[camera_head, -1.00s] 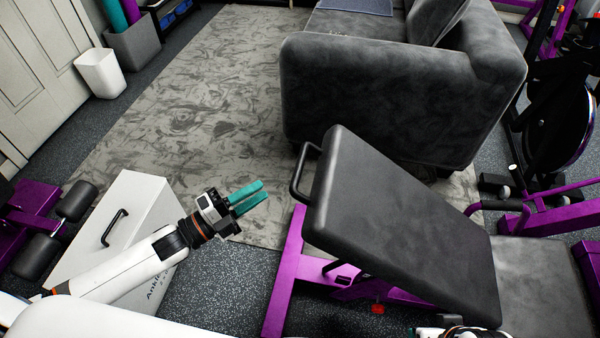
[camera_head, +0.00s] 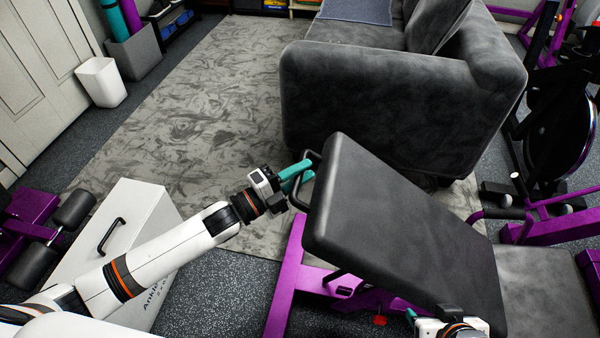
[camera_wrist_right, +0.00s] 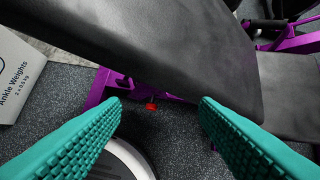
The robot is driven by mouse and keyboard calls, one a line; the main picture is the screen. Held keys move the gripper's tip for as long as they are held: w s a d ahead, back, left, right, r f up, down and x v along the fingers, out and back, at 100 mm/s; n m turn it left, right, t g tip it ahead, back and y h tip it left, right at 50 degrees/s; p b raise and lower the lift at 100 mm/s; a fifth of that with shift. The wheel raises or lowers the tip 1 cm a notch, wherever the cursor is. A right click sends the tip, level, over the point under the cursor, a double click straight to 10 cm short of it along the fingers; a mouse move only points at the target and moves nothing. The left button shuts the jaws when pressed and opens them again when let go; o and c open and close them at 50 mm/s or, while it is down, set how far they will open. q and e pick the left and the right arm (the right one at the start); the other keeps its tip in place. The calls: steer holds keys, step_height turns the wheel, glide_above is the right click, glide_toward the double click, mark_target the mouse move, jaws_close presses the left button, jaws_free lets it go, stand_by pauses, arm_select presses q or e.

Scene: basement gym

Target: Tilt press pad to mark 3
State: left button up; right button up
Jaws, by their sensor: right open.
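The press pad (camera_head: 395,225) is a black padded board, tilted up toward the left, on a purple frame (camera_head: 287,275). A black handle loop (camera_head: 303,178) sticks out at its raised left end. My left gripper (camera_head: 303,176) is at this handle, its teal fingers overlapping it; whether they are closed on the bar I cannot tell. My right gripper (camera_head: 412,316) is at the bottom, by the pad's near edge. In the right wrist view its teal fingers (camera_wrist_right: 160,110) are wide apart and empty, with a red knob (camera_wrist_right: 151,106) beyond them under the pad. No mark numbers are legible.
A grey sofa (camera_head: 390,100) stands behind the pad. A white ankle-weights box (camera_head: 125,235) stands left of the bench, beneath my left arm. Purple gym machines (camera_head: 555,215) crowd the right side. The patterned rug (camera_head: 190,110) is clear at the left.

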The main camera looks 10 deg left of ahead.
mark_target(331, 175)
arm_select(q)
steer(key=shift+c, duration=0.3)
jaws_close()
steer(key=shift+r, duration=0.15)
steer(key=d+r+p, duration=0.6)
steer(key=r, duration=0.1)
steer(key=shift+d+r, duration=0.25)
steer(key=shift+r, duration=0.05)
steer(key=shift+d, duration=0.1)
arm_select(e)
steer(key=s+d+f+g, duration=0.1)
steer(key=s+f+g, duration=0.2)
steer(key=f, duration=0.8)
steer(key=shift+s+g+h, duration=0.2)
steer(key=shift+g+h, duration=0.2)
arm_select(q)
steer(key=shift+o, duration=0.3)
jaws_free()
arm_select(e)
steer(key=shift+r, duration=0.1)
